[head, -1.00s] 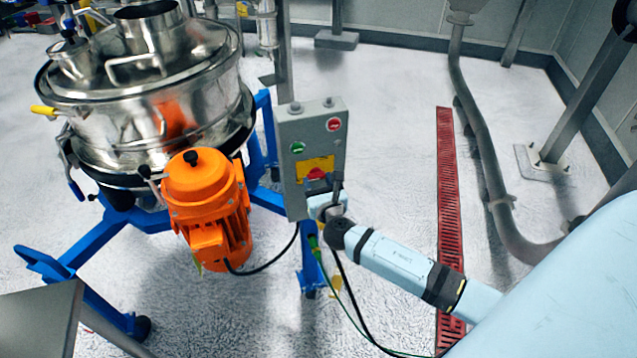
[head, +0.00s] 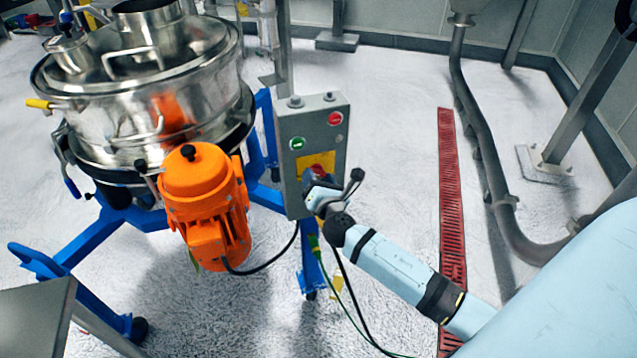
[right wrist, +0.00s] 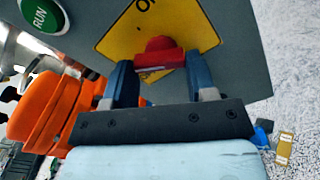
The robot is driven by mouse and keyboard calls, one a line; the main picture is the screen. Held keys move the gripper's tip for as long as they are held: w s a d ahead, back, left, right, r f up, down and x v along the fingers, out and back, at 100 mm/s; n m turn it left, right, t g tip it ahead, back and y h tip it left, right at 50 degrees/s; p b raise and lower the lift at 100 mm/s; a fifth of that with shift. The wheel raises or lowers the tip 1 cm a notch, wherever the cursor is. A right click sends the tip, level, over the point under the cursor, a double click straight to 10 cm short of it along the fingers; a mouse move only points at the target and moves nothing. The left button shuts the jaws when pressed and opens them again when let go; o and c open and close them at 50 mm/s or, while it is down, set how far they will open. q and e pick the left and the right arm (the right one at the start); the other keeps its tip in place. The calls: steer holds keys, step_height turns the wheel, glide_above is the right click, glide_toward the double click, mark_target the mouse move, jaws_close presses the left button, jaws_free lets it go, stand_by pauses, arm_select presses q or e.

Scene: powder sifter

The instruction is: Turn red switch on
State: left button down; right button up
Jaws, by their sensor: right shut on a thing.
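The red switch (right wrist: 160,57) is a rotary knob on a yellow plate (right wrist: 125,38) on the front of the grey control box (head: 284,160). In the right wrist view the yellow plate appears tilted, with part of a letter marking at the top. My right gripper (right wrist: 161,82) has one finger on each side of the red knob and is shut on it. In the head view my right gripper (head: 322,185) covers most of the knob; only a little red shows above it. My left gripper is not in view.
The box also carries a green RUN button (head: 297,144) and a red button (head: 335,118). The orange motor (head: 203,205) and steel sifter (head: 155,90) on a blue frame stand left of the box. A cable hangs below. Floor to the right is open, with a red drain grate (head: 451,200).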

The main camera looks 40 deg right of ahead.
steer(key=m+b, duration=0.3)
steer(key=m, duration=0.7)
steer(key=shift+r, duration=0.2)
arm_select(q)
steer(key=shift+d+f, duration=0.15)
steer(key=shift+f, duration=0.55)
arm_select(e)
steer(key=shift+m, duration=0.7)
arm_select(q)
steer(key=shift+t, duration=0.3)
arm_select(e)
steer(key=o, duration=0.9)
steer(key=shift+r, duration=0.1)
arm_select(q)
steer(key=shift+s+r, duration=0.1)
arm_select(e)
steer(key=shift+s, duration=0.15)
